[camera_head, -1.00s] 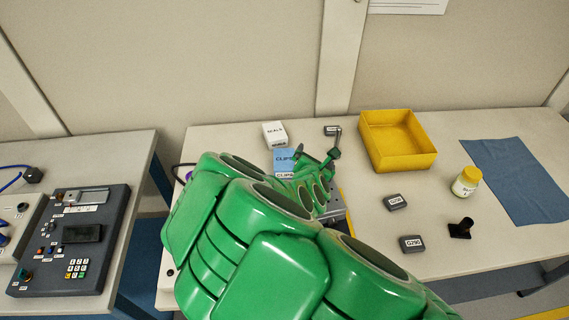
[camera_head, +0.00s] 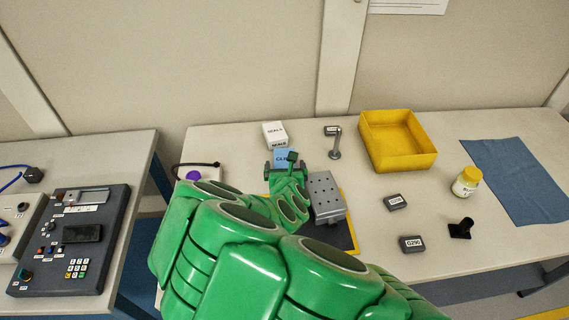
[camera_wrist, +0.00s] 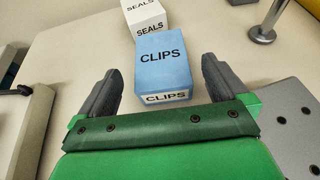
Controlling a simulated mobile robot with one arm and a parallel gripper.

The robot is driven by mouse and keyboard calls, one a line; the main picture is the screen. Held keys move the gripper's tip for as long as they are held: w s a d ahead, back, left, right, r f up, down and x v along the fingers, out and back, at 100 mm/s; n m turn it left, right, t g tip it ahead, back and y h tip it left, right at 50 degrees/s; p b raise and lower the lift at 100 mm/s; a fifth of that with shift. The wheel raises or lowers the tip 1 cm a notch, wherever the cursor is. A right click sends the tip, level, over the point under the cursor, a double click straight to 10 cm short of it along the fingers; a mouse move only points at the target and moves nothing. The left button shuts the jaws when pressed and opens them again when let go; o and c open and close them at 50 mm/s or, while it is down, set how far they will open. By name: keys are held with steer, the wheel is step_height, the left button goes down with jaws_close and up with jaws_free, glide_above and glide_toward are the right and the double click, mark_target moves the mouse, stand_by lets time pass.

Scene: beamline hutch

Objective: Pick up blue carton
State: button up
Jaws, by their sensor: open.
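The blue carton (camera_wrist: 163,62), lettered CLIPS, stands on the table in the wrist view, between and slightly ahead of my open fingers. My gripper (camera_wrist: 160,88) is open, with one dark finger on each side and visible gaps to the carton. In the head view the blue carton (camera_head: 284,157) is partly hidden behind my gripper (camera_head: 285,168). I cannot tell its exact height against the fingers.
A white SEALS carton (camera_wrist: 145,16) stands just behind the blue one. A metal post (camera_head: 336,146) and a grey perforated block (camera_head: 326,194) are to the right. A yellow bin (camera_head: 398,165) stands further right. A purple-marked white device (camera_head: 190,174) is left.

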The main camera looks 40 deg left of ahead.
mark_target(285, 160)
steer(key=shift+x, duration=2.5)
steer(key=c, duration=1)
